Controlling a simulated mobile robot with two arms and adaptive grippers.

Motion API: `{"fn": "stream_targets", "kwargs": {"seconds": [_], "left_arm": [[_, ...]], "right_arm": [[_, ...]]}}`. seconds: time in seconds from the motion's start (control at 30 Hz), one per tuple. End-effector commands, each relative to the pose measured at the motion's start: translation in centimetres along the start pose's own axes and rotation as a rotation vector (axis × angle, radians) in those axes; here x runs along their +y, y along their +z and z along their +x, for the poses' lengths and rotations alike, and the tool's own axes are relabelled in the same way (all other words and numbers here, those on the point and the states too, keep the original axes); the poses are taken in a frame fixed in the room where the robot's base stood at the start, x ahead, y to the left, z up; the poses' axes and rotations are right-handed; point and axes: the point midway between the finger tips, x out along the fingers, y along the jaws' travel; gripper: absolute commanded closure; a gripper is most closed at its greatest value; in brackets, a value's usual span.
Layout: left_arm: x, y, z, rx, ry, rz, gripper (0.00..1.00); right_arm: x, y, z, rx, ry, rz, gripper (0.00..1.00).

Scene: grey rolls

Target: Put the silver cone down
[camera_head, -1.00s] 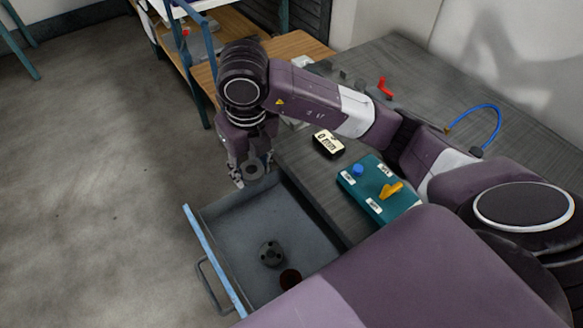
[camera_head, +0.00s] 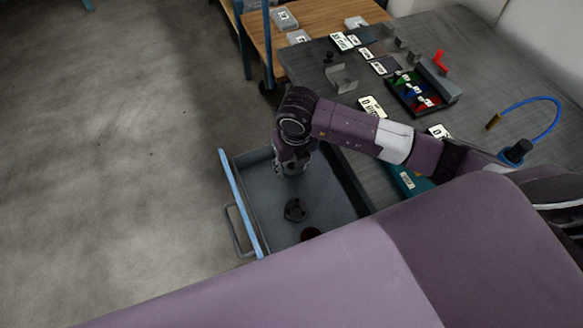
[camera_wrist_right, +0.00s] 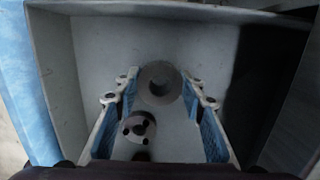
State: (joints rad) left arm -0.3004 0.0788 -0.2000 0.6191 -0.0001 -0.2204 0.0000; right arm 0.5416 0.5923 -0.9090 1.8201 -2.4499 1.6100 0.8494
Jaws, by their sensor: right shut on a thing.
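My right gripper (camera_head: 292,170) points down inside the open grey drawer (camera_head: 257,158), near its back end. In the right wrist view my right gripper (camera_wrist_right: 160,88) has its blue-padded fingers on either side of a round grey piece with a dark hole, the silver cone (camera_wrist_right: 149,92), and is shut on it. In the head view the gripper mostly hides the cone. I cannot tell whether the cone touches the drawer floor. My left gripper is not in view.
The dark worktop (camera_head: 300,66) on the right holds labels, a colored tray (camera_head: 415,90) and a blue cable (camera_head: 545,100).

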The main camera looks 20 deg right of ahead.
Motion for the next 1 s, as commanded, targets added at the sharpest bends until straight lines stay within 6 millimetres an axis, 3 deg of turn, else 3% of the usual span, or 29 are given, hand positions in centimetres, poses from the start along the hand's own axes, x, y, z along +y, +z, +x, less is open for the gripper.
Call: {"fn": "stream_targets", "kwargs": {"seconds": [0.13, 0.53, 0.57, 0.6, 0.7, 1.0], "left_arm": [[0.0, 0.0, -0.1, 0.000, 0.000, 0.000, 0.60], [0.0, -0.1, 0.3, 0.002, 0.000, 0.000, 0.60], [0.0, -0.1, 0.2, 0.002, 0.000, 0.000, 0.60], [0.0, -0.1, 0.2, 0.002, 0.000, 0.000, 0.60], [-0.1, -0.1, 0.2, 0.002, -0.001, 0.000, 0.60], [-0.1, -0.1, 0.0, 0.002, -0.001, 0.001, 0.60]], "right_arm": [[0.1, -0.2, 1.7, -0.001, 0.002, 0.000, 0.96], [0.0, -0.2, 2.3, -0.003, 0.001, -0.001, 0.96], [0.0, -0.2, 2.2, -0.002, 0.001, -0.001, 0.60], [0.0, -0.2, 2.1, -0.002, 0.001, -0.001, 0.55], [0.0, -0.2, 2.1, -0.001, 0.001, -0.001, 0.45], [0.0, -0.2, 1.9, -0.002, 0.001, 0.000, 0.45]]}}
